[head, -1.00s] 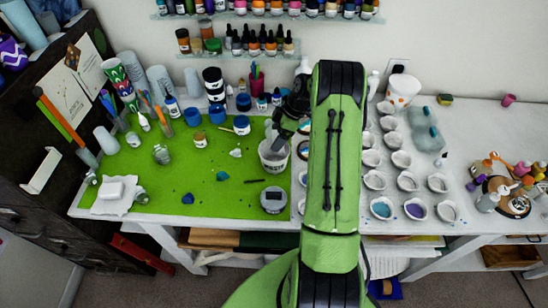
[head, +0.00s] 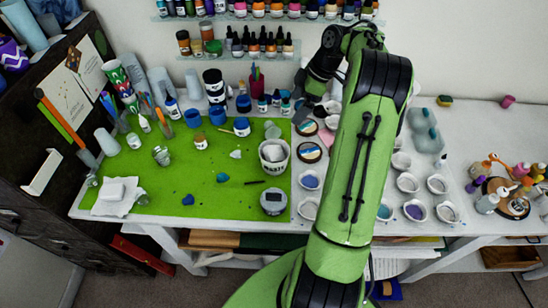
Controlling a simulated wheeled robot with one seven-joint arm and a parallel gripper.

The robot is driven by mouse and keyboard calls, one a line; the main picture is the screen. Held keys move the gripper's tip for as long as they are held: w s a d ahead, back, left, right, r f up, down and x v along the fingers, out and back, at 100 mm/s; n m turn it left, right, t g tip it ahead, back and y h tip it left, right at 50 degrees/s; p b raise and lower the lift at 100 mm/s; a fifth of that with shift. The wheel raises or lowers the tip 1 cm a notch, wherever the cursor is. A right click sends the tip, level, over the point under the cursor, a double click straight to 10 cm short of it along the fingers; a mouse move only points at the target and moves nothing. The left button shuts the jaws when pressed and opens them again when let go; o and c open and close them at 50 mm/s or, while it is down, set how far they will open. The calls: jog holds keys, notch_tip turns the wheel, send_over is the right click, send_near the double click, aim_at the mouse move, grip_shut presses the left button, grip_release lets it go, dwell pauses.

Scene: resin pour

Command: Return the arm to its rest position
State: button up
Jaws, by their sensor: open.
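My green arm (head: 358,170) reaches up from the bottom edge and bends at the top over the back of the white table. My gripper (head: 303,108) is at the end of the dark wrist, near the back of the table, right of the green mat. It is open, small and partly dark in the view, and I see nothing held in it. A white cup (head: 274,166) with something grey inside stands on the mat, below and left of my gripper and apart from it.
The green mat (head: 170,205) holds jars, blue-lidded pots and a grey round device (head: 273,202). Small white cups (head: 408,183) stand in rows around and behind my arm. Bottle shelves (head: 240,51) line the wall. The far right table has clear patches.

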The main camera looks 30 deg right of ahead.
jog(key=shift+s+d+r, duration=0.1)
jog(key=shift+r, duration=0.3)
jog(key=s+a+r+m+h+b, duration=0.1)
jog(key=s+a+r+m, duration=0.3)
jog(key=a, duration=0.6)
jog(key=s+a+r+m+h+b, duration=0.15)
jog(key=a+r, duration=0.35)
jog(key=a, duration=0.5)
jog(key=s+a+f+m+t+b, duration=0.1)
jog(key=s+a+f+m, duration=0.1)
jog(key=s, duration=0.7)
jog(key=s+a+f+m+t+h+b, duration=0.1)
jog(key=s+a+f+m, duration=0.1)
jog(key=s, duration=0.7)
jog(key=shift+a+m+t, duration=0.4)
jog(key=shift+a+m, duration=0.15)
jog(key=shift+a, duration=0.55)
